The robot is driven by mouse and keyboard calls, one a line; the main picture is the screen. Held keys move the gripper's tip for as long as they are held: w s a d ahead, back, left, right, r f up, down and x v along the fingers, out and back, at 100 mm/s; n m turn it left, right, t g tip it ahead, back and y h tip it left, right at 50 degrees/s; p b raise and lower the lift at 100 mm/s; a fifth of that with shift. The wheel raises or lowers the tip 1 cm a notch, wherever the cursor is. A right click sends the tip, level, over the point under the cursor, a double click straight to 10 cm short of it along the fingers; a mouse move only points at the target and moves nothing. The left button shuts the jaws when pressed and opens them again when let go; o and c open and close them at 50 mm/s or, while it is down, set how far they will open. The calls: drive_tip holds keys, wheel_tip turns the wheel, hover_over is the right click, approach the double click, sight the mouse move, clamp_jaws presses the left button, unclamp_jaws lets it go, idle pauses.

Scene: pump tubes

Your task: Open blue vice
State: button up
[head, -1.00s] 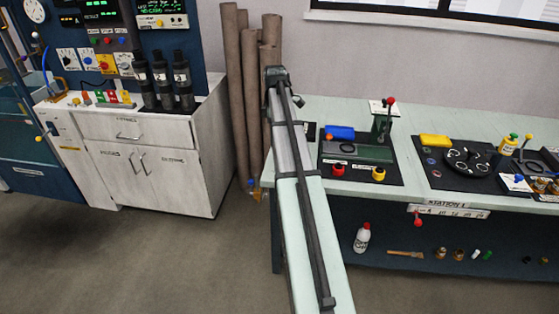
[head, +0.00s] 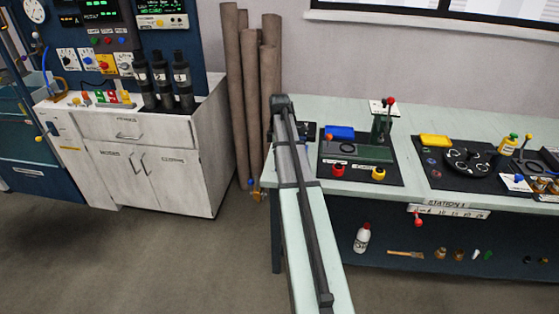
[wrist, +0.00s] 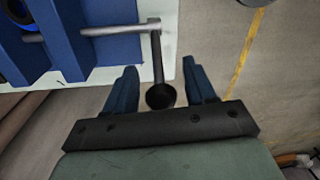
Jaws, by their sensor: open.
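The blue vice (wrist: 75,42) fills the upper left of the wrist view, on a pale bench top. A grey screw rod (wrist: 112,31) runs out of it to the right and meets a dark handle bar (wrist: 157,62) with a round black knob (wrist: 160,97). My gripper (wrist: 161,72) is open, with one blue finger on each side of the bar and knob. Gaps show on both sides, and it holds nothing. I cannot make out the vice in the head view, where my arm covers the bench's left end.
The bench (head: 403,110) carries a dark mat with a blue block (head: 340,132), a green lever press (head: 381,127), and red and yellow knobs. A white cabinet (head: 150,160) and upright brown tubes (head: 250,100) stand left. The wrist view shows floor to the right.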

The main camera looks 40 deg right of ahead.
drive_tip(key=shift+f, duration=1.05)
clamp_jaws()
